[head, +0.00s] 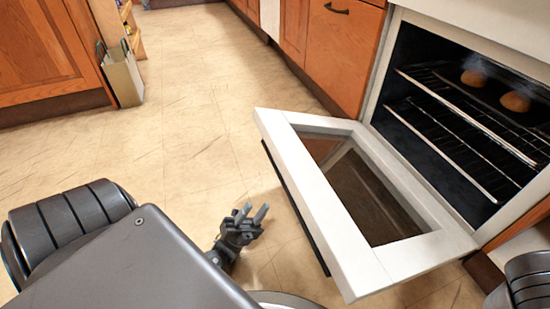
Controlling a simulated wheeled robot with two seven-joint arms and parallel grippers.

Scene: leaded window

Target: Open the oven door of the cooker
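The oven door (345,245) of the cooker is swung down and stands well open, a white frame around a dark glass pane. A dark handle bar (293,207) runs along its outer edge. The oven cavity (425,100) is exposed, with wire racks inside. My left gripper (254,210) is left of the door's outer edge, with its two fingers apart and nothing between them. In the picture there is a gap between it and the handle. My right gripper is out of view.
Two round buns (514,101) sit on the upper rack (470,115). Wooden cabinets (342,50) stand left of the cooker. A paper bag (122,75) stands by another cabinet (40,55) at the far left. The tiled floor (190,120) between is clear.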

